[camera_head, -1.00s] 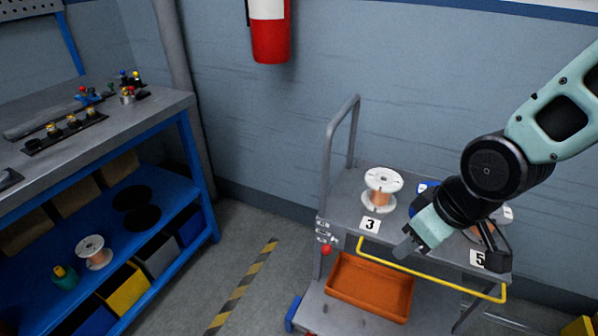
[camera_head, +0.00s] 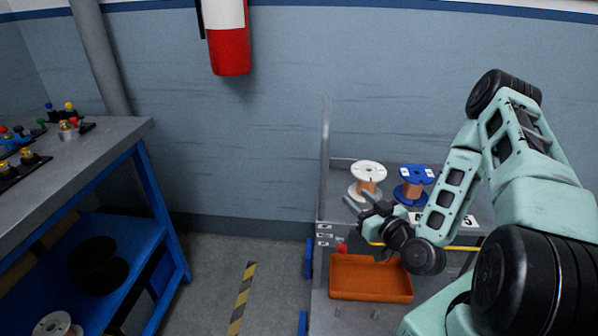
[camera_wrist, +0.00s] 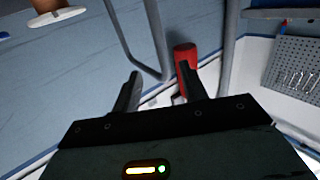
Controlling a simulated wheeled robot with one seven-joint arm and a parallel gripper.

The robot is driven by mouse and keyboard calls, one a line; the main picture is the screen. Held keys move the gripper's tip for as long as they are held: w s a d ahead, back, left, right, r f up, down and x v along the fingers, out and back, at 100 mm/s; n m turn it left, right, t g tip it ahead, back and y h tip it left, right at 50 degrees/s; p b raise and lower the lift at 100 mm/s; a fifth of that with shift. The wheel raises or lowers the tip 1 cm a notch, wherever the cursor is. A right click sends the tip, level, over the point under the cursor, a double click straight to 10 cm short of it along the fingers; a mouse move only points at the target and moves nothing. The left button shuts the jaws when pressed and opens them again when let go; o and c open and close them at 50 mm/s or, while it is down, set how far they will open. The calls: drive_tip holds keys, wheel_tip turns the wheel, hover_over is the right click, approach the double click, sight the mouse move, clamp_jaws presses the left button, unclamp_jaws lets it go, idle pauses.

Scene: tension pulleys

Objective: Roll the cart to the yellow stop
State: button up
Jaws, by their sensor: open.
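The grey cart (camera_head: 322,262) stands by the back wall on the right, with an upright frame at its left end. A yellow bar (camera_head: 466,248) runs along its front, partly hidden by my arm. My gripper (camera_head: 357,200) is open and empty at the cart's front left, over or in front of the top shelf and close to the white spool; I cannot tell whether it touches anything. In the wrist view the open fingers (camera_wrist: 160,76) point past a grey tube (camera_wrist: 160,45). A yellow-and-black floor strip (camera_head: 241,298) lies left of the cart. No separate yellow stop is clear.
A white spool (camera_head: 368,170) and a blue spool (camera_head: 413,174) stand on the cart; an orange bin (camera_head: 370,281) sits below. A blue-framed workbench (camera_head: 163,215) is at left. A red extinguisher (camera_head: 228,48) hangs on the wall. Floor between bench and cart is clear.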

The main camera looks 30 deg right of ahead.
sight(327, 169)
drive_tip(key=w+p, duration=0.2)
drive_tip(key=w, duration=1.5)
drive_tip(key=shift+w+d, duration=0.1)
drive_tip(key=shift+w, duration=0.05)
clamp_jaws()
